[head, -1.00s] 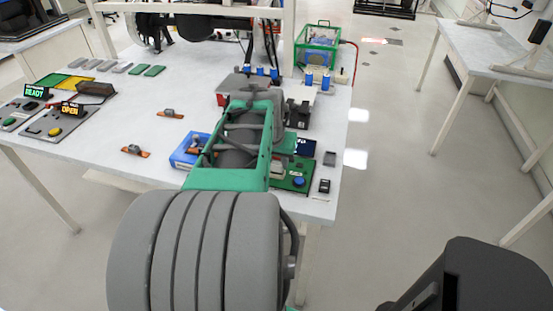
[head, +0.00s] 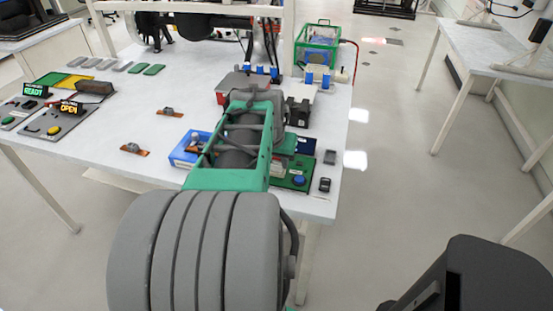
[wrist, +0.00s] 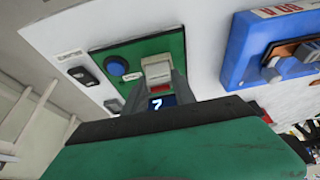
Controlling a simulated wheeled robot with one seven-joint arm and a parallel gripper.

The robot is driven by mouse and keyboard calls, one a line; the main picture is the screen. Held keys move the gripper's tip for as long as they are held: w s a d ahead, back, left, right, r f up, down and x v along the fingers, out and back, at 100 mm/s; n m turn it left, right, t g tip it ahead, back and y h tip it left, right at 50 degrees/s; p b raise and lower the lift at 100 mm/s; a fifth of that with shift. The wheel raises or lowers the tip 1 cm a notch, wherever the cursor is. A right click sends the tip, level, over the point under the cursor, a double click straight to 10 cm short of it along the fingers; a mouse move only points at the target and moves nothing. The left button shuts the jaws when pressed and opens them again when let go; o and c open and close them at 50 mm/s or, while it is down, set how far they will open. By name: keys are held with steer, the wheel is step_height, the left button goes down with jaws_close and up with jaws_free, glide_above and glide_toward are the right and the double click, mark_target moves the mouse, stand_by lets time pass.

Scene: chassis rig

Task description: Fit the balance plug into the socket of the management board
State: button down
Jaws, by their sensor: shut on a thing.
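The management board (head: 298,183) is a green board with a blue button near the table's front right edge, partly behind my arm. The wrist view shows the board (wrist: 128,50) more fully, with a white connector block (wrist: 157,66) on its lower right part. My gripper (wrist: 158,86) has its grey fingers at this block, with a small red strip between them. It is shut on what appears to be the balance plug, mostly hidden by the fingers. The plug and socket cannot be told apart clearly, so I cannot tell how deeply the plug sits.
A dark blue display (wrist: 161,102) showing a 7 lies close to the fingers. A blue tray (head: 186,156) stands left of my arm, and a black switch (head: 324,185) lies right of the board. Two orange-tabbed parts lie farther left. The table's front edge is close.

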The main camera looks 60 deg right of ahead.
steer(key=shift+f+b, duration=0.3)
steer(key=shift+f, duration=0.2)
steer(key=c, duration=0.9)
jaws_free()
steer(key=shift+c, duration=0.2)
steer(key=shift+r, duration=0.15)
steer(key=v, duration=0.7)
steer(key=shift+r, duration=0.3)
steer(key=shift+a, duration=0.1)
